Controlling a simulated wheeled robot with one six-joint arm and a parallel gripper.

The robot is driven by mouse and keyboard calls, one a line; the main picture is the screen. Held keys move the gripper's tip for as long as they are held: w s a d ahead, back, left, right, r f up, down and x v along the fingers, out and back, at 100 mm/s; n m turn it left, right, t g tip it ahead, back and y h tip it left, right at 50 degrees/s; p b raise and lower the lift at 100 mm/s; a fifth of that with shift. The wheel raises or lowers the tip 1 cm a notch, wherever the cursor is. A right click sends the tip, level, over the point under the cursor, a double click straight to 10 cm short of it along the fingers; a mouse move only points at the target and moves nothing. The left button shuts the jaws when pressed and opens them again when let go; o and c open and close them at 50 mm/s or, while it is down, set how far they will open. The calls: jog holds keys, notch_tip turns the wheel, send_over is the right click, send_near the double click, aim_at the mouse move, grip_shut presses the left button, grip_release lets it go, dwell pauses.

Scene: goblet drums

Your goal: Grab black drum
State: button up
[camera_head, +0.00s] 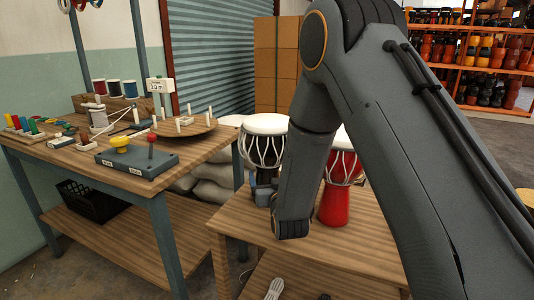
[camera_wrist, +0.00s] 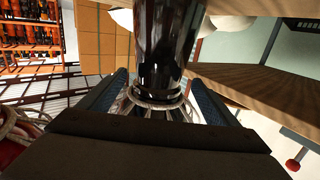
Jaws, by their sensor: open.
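The black drum (camera_head: 264,176) stands on the wooden table (camera_head: 235,218), with a white head and pale rope lacing. My forearm partly covers it in the head view. In the wrist view the black drum (camera_wrist: 166,45) rises between the two fingers of my gripper (camera_wrist: 160,90). The fingers are apart, one on each side of the drum near its rope ring. I cannot tell whether either finger touches it.
A red drum (camera_head: 334,203) stands on the same table just right of my forearm; a bit of it shows in the wrist view (camera_wrist: 10,152). A workbench (camera_head: 75,158) with small parts is at left. Sacks (camera_head: 208,178) lie behind, and shelves (camera_head: 470,60) stand at back right.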

jog(key=shift+x, duration=2.3)
jog(key=shift+d, duration=0.1)
jog(key=c, duration=2)
jog(key=shift+r, duration=0.2)
jog(key=shift+c, duration=0.4)
